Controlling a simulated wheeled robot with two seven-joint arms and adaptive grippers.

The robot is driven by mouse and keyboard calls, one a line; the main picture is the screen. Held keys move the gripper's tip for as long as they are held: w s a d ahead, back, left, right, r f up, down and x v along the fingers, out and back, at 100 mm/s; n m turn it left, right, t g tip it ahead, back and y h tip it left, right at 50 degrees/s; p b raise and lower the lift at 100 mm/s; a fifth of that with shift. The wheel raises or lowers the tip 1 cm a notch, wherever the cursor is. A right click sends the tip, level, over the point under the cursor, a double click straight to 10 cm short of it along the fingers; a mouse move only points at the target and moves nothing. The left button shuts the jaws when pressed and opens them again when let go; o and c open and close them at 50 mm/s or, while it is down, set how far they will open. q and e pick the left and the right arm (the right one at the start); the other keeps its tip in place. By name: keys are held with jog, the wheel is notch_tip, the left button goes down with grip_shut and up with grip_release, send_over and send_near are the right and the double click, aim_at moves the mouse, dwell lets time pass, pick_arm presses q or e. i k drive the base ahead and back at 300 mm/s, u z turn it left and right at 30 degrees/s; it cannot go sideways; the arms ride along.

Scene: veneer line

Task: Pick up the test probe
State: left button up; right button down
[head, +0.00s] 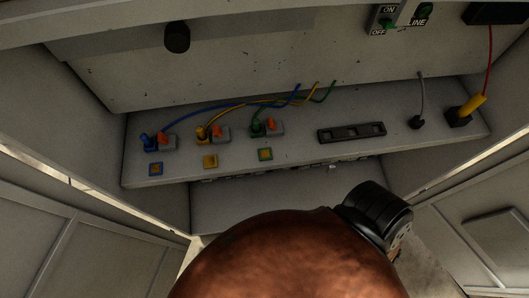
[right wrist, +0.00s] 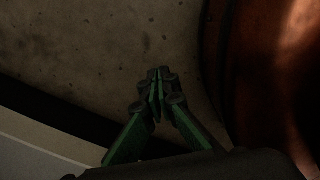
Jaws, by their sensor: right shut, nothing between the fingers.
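The test probe (head: 472,105) appears to be the yellow-handled piece at the right end of the shelf in the head view. It leans in a small black holder (head: 458,117), and a red wire runs up from it to a black box. My right gripper (right wrist: 157,85) shows in the right wrist view with its green fingers shut and empty. A speckled grey surface lies behind the fingers, and no probe shows there. Neither gripper's fingers show in the head view, so I cannot tell their distance from the probe. My left gripper is not in view.
The pale shelf (head: 300,152) carries blue, yellow and green plugs with cables, a dark slotted strip (head: 351,132) and a black plug (head: 417,122) on a grey cable. Side walls flank the shelf. A large brown rounded shape covers the bottom middle.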

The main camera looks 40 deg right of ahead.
aim_at(476, 100)
jog(key=z, duration=2.95)
jog(key=k, duration=0.5)
jog(key=z, duration=1.8)
jog(key=i, duration=1.65)
jog(key=u, duration=2.1)
